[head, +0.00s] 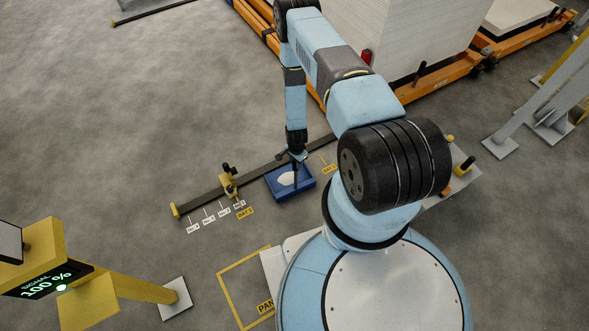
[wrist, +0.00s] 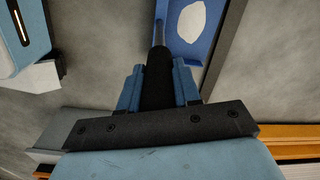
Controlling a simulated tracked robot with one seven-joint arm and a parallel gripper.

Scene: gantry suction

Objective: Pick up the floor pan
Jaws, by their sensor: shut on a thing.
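The floor pan (head: 303,189) is a blue tray with a white patch inside, below my gripper in the head view. It also shows at the top of the wrist view (wrist: 186,48), partly cut off by the frame. My gripper (head: 294,157) points down at the pan's far side. In the wrist view my gripper (wrist: 158,84) is shut around a dark upright handle that runs to the pan. I cannot tell whether the pan touches the floor.
A dark floor rail (head: 205,196) with a yellow stop runs behind the pan, beside bay labels. A yellow outlined square marked PAN (head: 238,278) lies near my base. A yellow post with a display (head: 130,285) stands at lower left. Orange carts (head: 440,83) hold white stacks behind.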

